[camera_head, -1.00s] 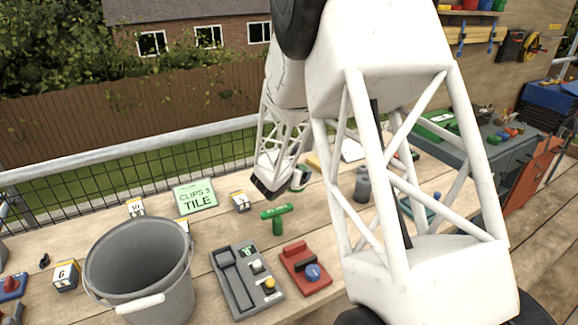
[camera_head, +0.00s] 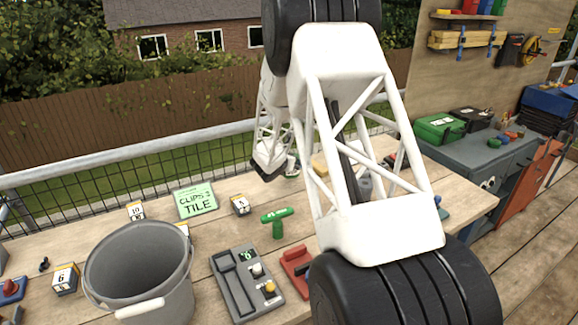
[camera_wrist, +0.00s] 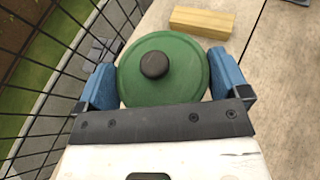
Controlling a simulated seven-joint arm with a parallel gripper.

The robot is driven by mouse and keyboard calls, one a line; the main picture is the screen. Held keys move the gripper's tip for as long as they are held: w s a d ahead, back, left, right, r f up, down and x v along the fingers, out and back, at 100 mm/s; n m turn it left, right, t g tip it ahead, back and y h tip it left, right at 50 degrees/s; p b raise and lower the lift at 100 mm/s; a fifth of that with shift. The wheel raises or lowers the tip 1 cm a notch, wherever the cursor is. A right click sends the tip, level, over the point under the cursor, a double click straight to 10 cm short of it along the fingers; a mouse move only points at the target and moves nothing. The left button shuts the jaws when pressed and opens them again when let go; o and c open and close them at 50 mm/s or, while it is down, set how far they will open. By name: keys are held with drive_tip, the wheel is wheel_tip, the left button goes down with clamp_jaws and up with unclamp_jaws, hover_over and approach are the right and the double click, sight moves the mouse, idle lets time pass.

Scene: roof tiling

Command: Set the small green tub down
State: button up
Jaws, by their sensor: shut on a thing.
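The small green tub (camera_wrist: 185,72) shows from above in the wrist view as a round green lid with a dark knob. My gripper (camera_wrist: 165,85) is shut on it, with one blue finger at each side. In the head view my gripper (camera_head: 270,170) is at the far edge of the wooden bench (camera_head: 340,205), near the mesh fence, and the tub is mostly hidden there. I cannot tell whether the tub's base touches the bench.
A wooden block (camera_wrist: 203,22) lies just beyond the tub. The mesh railing (camera_wrist: 50,60) runs close on the left. A grey bucket (camera_head: 138,265), a green T-shaped tool (camera_head: 278,222), a grey switch panel (camera_head: 246,282) and a green sign (camera_head: 196,201) stand nearer on the bench.

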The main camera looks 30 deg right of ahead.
drive_tip(key=shift+w+d+f, duration=0.1)
drive_tip(key=shift+w+d, duration=0.1)
drive_tip(key=shift+w, duration=0.25)
drive_tip(key=shift+w+d, duration=0.15)
drive_tip(key=shift+w, duration=0.3)
drive_tip(key=shift+f, duration=0.1)
drive_tip(key=shift+f, duration=1.6)
drive_tip(key=shift+f, duration=0.15)
drive_tip(key=o, duration=0.6)
drive_tip(key=shift+s+a+r, duration=0.35)
drive_tip(key=shift+a+r, duration=0.1)
drive_tip(key=shift+a, duration=0.05)
drive_tip(key=v, duration=1)
drive_tip(key=shift+s+a, duration=0.25)
drive_tip(key=shift+s, duration=0.05)
